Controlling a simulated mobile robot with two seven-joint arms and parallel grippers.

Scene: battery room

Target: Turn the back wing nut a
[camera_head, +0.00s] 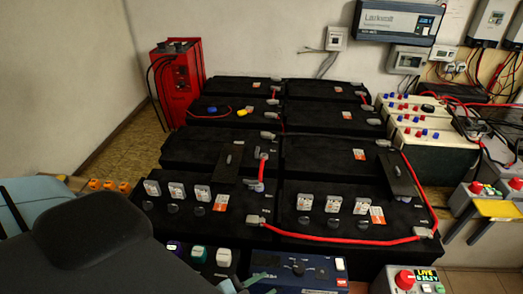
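The black batteries (325,153) stand in two columns of blocks. Small grey upright fittings that look like wing nuts show on a dark plate at the left block, the left fitting (228,159), and on a plate at the right block, the right fitting (397,169). Which one is the back wing nut I cannot tell. My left arm covers the lower left, and what looks like the tip of my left gripper (242,284) shows at the bottom edge, well in front of both fittings. Its fingers are too dark and cut off to read. My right gripper is not visible.
Red cables (345,240) run along the batteries' front and right sides. A red box (177,82) stands at the back left. A cream battery bank (432,135) stands at the right. A grey box with a red knob (406,280) is at the bottom right.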

